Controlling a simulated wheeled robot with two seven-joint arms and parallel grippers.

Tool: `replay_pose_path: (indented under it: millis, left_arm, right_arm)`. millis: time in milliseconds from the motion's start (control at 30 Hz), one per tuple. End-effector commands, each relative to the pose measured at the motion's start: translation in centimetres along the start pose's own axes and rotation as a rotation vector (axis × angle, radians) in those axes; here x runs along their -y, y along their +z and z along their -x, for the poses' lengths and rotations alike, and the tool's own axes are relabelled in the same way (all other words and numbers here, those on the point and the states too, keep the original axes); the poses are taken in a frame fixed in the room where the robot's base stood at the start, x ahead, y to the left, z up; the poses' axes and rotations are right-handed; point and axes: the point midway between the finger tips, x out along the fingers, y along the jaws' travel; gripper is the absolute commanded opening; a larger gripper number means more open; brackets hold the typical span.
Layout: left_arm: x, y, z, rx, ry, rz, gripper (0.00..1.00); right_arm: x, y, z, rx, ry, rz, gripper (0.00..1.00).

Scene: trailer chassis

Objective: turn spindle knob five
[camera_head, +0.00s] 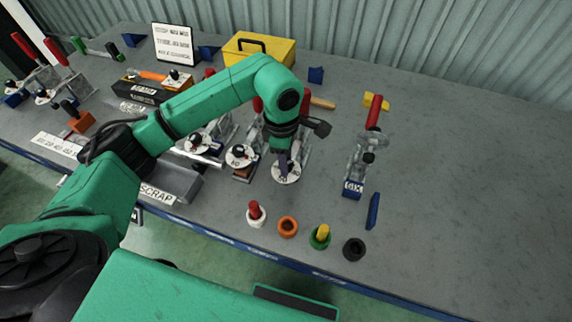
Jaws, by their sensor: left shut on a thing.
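My left gripper (284,165) comes down from the end of the green arm over a white round dial (286,177) near the middle of the table. Its jaws are shut on the spindle knob at the dial's centre, which they mostly hide. Another white dial with a dark knob (241,155) sits just to the left, and a further one (197,144) lies beyond it. Toggle clamps with red handles stand behind these dials, partly hidden by my arm. The number of the gripped knob cannot be read. My right gripper is not in view.
A scrap tray (176,184) is at left, a yellow toolbox (262,51) behind. The table's right side is clear.

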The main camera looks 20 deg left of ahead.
Motion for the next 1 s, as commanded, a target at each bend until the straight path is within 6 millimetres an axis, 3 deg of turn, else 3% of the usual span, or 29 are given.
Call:
replay_pose_path:
  millis: [100, 500, 1000]
  left_arm:
    - [0.0, 0.0, -0.4, 0.005, 0.006, 0.107, 0.0]
    - [0.0, 0.0, -0.2, 0.018, 0.019, 0.456, 0.0]
    - [0.1, 0.0, 0.0, 0.027, 0.026, 0.654, 0.0]
  right_arm:
    - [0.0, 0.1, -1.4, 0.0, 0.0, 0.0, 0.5]
    - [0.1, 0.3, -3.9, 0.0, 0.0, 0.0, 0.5]
    - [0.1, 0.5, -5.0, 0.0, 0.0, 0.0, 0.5]
